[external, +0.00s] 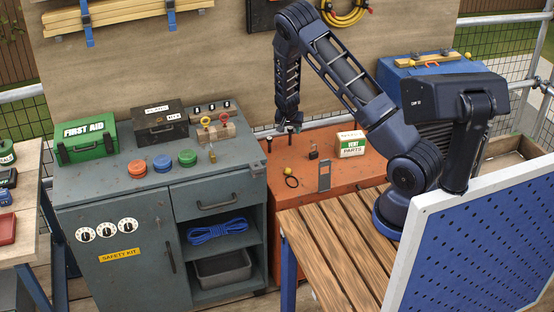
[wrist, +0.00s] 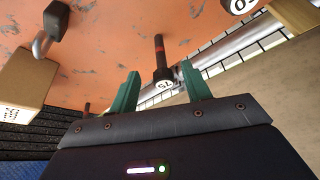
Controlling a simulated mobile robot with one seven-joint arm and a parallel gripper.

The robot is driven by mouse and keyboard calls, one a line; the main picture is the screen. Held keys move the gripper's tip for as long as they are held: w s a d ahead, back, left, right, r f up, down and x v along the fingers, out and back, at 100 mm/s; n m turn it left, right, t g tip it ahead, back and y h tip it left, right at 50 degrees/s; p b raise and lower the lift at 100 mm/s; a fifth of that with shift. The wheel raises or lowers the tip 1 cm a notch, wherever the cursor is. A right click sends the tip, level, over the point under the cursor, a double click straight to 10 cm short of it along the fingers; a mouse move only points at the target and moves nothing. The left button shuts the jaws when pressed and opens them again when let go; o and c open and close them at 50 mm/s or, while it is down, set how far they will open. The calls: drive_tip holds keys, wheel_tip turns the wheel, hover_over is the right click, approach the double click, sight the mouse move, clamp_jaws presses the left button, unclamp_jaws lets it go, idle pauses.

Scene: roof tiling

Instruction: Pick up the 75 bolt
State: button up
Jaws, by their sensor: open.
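The bolt (wrist: 161,62) is dark with a reddish-brown tip, and a white label on its head seems to read 75 upside down. It stands on the orange bench top (wrist: 110,50). In the wrist view it lies between the lines of my gripper's two green fingers (wrist: 160,92), just beyond their tips and a little nearer the right one. My gripper is open and empty. In the external view my gripper (external: 286,127) hangs low over the back left of the orange bench, by a dark bolt (external: 290,140). Another dark bolt (external: 269,145) stands at the bench's left edge.
A padlock (external: 313,154), a grey plate (external: 324,177) and a vent parts box (external: 350,145) are on the orange bench. The grey cabinet (external: 180,180) adjoins at left, with a block of tools (external: 212,134) near its right edge. The board wall (external: 200,65) stands behind.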

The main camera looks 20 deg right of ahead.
sight(290, 131)
drive_tip(key=shift+x, duration=2.7)
drive_tip(key=shift+w+a, duration=0.1)
clamp_jaws()
drive_tip(key=shift+r, duration=0.15)
